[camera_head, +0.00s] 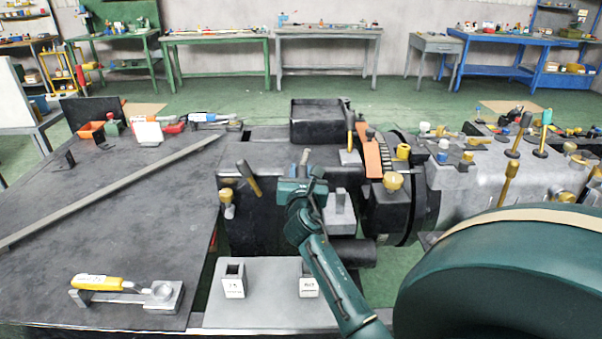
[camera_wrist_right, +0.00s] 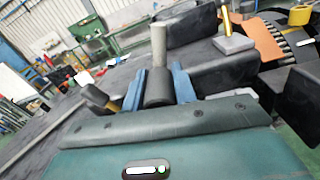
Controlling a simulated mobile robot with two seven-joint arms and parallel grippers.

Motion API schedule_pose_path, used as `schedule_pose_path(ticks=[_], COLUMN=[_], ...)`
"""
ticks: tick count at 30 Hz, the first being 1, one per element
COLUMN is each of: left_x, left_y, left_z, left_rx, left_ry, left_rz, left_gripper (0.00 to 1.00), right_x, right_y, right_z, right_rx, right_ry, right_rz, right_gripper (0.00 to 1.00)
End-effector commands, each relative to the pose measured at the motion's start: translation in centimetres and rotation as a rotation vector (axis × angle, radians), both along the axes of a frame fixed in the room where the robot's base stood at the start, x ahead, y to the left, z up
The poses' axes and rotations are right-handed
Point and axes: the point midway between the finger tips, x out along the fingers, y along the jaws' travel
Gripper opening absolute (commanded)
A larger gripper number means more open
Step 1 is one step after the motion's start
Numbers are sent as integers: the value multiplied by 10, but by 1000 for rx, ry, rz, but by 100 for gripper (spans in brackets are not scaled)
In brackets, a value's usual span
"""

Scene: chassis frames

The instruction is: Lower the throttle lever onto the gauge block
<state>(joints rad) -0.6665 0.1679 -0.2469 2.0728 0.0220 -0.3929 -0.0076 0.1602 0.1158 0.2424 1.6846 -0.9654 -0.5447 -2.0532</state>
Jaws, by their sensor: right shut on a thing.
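My right gripper (camera_head: 303,180) is over the dark machine housing. In the right wrist view its two blue fingers (camera_wrist_right: 159,88) are shut on the dark grip of a lever (camera_wrist_right: 159,50), whose pale grey rod stands up between them. The rod of this lever (camera_head: 305,157) also shows just above the gripper in the head view; its lower part is hidden. I take it as the throttle lever. A grey block (camera_head: 340,217) stands right of the gripper, apart from it. I cannot tell whether this is the gauge block. My left gripper is not in view.
Two small labelled blocks, left (camera_head: 233,281) and right (camera_head: 309,287), stand on a light grey plate (camera_head: 268,310) in front. A black lever with a gold part (camera_head: 250,178) is close on the left. A yellow-handled tool (camera_head: 98,282) lies on the dark table (camera_head: 110,215).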

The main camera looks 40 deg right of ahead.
Motion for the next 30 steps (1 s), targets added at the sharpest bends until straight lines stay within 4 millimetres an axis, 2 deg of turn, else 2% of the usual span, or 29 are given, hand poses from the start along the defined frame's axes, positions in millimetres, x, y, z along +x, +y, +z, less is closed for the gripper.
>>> schedule_pose_path(ticks=[11, 30], left_x=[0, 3], left_y=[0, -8], left_z=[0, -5], left_rx=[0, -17], left_ry=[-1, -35], left_rz=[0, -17], left_gripper=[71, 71], right_x=[-6, -26], right_y=[-7, -31], right_z=[-5, -36], right_rx=[100, 539], right_ry=[-83, -453], right_rz=[0, 0], right_gripper=[0, 0])
